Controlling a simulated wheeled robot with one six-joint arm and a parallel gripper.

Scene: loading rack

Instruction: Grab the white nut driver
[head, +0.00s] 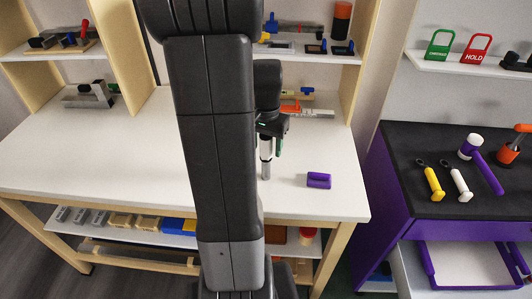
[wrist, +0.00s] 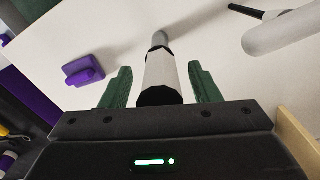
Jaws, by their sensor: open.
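The white nut driver (wrist: 167,70), as I take it, has a white handle with a dark butt end and a grey tip. In the wrist view it lies between the two green fingers of my gripper (wrist: 159,88), with its butt close to the palm and a gap on each side. My gripper (head: 266,138) is open over the white table. The white handle and grey tip of the driver (head: 266,155) also show below it in the head view. I cannot tell whether the driver stands or lies.
A purple block (head: 319,181) sits on the white table (head: 110,165) nearby. Another white rounded handle with a dark rod (wrist: 285,30) shows at the upper right of the wrist view. Shelves (head: 320,58) stand behind. A black-topped purple bench (head: 410,165) with tools is at right.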

